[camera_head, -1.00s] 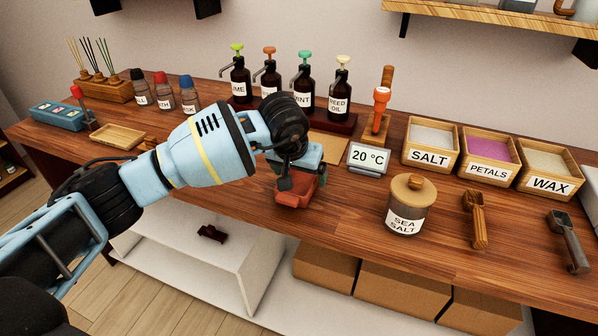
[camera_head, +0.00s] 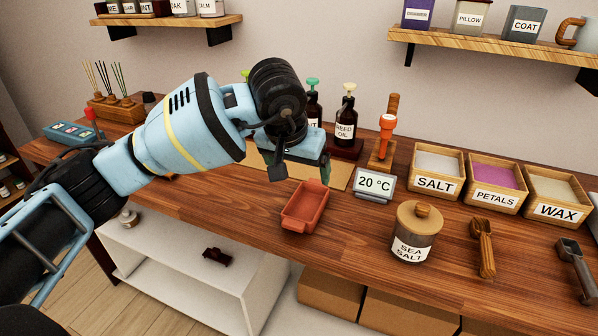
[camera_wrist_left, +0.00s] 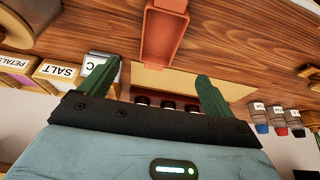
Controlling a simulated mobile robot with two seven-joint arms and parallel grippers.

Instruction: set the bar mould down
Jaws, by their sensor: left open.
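The bar mould, a reddish-orange rectangular tray (camera_head: 305,206), rests on the wooden counter near its front edge. It also shows at the top of the left wrist view (camera_wrist_left: 163,35). My left gripper (camera_head: 303,172) is above and behind the mould, apart from it. Its two green fingers (camera_wrist_left: 158,88) are spread wide with nothing between them. My right gripper is in neither view.
A 20 °C display (camera_head: 374,184) stands right of the mould, and a sea salt jar (camera_head: 415,232) is further right. A tan board (camera_head: 337,172) lies behind the mould. Pump bottles (camera_head: 345,118) stand at the back. Counter (camera_head: 345,235) in front of the jar's left side is clear.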

